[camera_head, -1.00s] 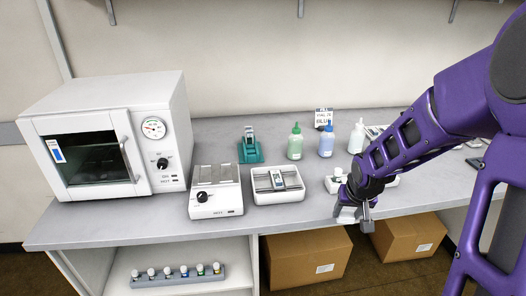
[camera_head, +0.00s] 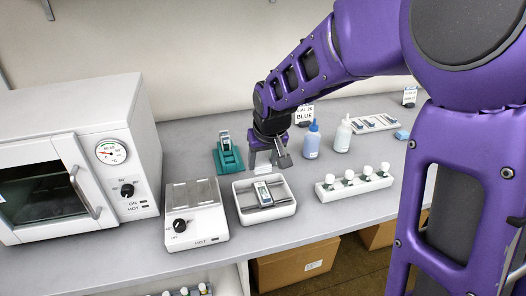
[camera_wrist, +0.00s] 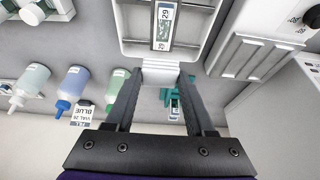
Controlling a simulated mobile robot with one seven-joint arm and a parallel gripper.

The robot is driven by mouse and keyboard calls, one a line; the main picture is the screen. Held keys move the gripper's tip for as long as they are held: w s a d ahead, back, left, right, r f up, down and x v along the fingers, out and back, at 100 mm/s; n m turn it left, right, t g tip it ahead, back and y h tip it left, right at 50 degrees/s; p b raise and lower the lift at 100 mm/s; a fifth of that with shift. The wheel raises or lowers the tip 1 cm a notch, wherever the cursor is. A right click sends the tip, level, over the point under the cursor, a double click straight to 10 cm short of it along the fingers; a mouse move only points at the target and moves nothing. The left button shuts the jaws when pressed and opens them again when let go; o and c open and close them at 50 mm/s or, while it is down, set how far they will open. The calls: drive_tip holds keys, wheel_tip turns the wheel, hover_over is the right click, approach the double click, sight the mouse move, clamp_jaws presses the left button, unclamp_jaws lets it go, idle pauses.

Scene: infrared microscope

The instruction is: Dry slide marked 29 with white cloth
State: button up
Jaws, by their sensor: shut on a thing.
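The slide marked 29 (camera_wrist: 163,25) lies across a white tray (camera_wrist: 126,47), and its label is readable in the wrist view. In the head view the slide (camera_head: 263,192) rests on the bars of the tray (camera_head: 245,219). My gripper (camera_head: 264,164) is shut on the white cloth (camera_wrist: 160,72), a small ribbed white block between the fingertips (camera_wrist: 158,78). The cloth also shows in the head view (camera_head: 264,169), above the counter just behind the tray. It appears apart from the slide.
A teal slide holder (camera_head: 228,158) stands left of my gripper. A hot plate (camera_head: 196,222) and a white oven (camera_head: 75,150) are further left. Blue (camera_head: 312,143) and white (camera_head: 342,137) bottles stand behind right. A white rack of knobbed items (camera_head: 353,187) is right of the tray.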

sight(262, 189)
drive_tip(key=shift+s+f, duration=0.1)
drive_tip(key=shift+f, duration=0.45)
wheel_tip(262, 189, down, 4)
drive_tip(key=shift+r+b, duration=0.1)
drive_tip(key=shift+b, duration=0.35)
drive_tip(key=shift+f+b, duration=0.35)
drive_tip(key=shift+f, duration=0.2)
drive_tip(key=shift+f+b, duration=0.35)
drive_tip(key=shift+f, duration=0.05)
drive_tip(key=shift+w+a, duration=0.2)
drive_tip(key=shift+w, duration=0.3)
drive_tip(key=shift+s+d, duration=0.15)
drive_tip(key=shift+s, duration=0.4)
drive_tip(key=shift+s+d, duration=0.15)
drive_tip(key=shift+s, duration=0.35)
drive_tip(key=shift+w, duration=0.15)
